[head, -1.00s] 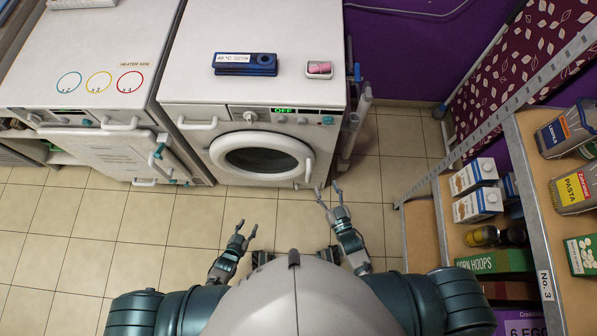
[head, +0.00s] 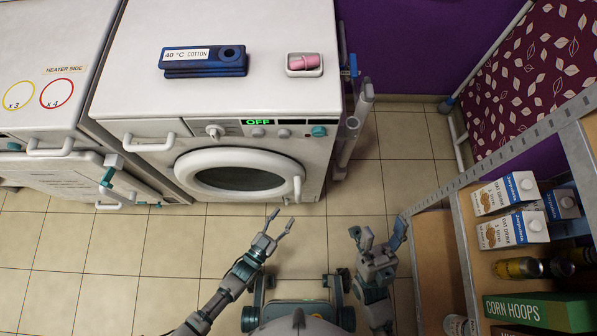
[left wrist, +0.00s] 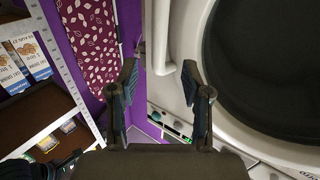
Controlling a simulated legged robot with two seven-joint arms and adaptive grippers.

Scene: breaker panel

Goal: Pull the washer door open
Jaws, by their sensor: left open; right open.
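The washer (head: 245,135) stands ahead with its round door (head: 240,178) shut, a white ring around dark glass. The white door handle (head: 298,187) is on the door's right side. My left gripper (head: 282,219) is open and empty, just below the handle in the head view. In the left wrist view the handle (left wrist: 162,40) shows between the two open fingers (left wrist: 160,80), seemingly beyond their tips; contact cannot be told. The dark door glass (left wrist: 265,60) fills the right there. My right gripper (head: 380,233) is open and empty, right of the left one.
A blue label block (head: 204,62) and a soap dish with a pink bar (head: 304,65) lie on the washer. A shelf with cartons (head: 512,230) stands close on the right. A second appliance (head: 50,60) is at left. The tiled floor (head: 100,245) at left is clear.

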